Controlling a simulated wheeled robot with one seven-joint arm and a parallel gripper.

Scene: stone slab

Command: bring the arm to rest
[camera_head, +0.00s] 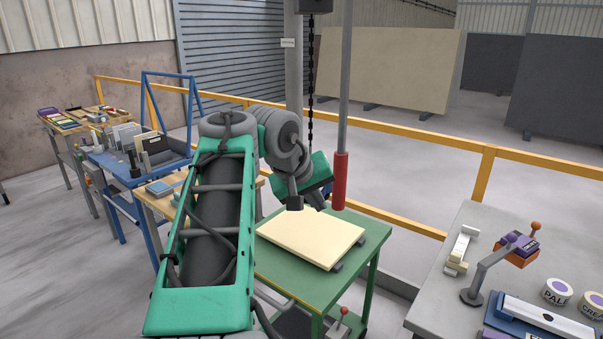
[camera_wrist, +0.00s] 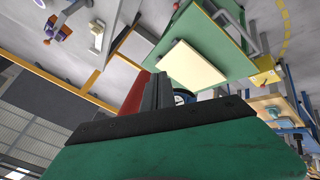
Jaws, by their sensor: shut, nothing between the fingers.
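My gripper (camera_head: 308,205) is at the end of my green and grey arm, in the middle of the head view. It is shut and empty. It hangs above the back edge of a cream stone slab (camera_head: 312,238), apart from it as far as I can tell. The slab lies flat on dark bearers on a green table (camera_head: 285,278). In the wrist view the slab (camera_wrist: 192,65) and the green table top (camera_wrist: 212,30) show beyond my gripper (camera_wrist: 165,92).
A red-ended hanging pole (camera_head: 340,180) and a chain (camera_head: 311,80) are close to my gripper. A yellow rail (camera_head: 400,133) runs behind. A grey bench (camera_head: 450,290) with tools and tape rolls stands at right, a blue bench (camera_head: 128,160) at left. Open floor lies behind the rail.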

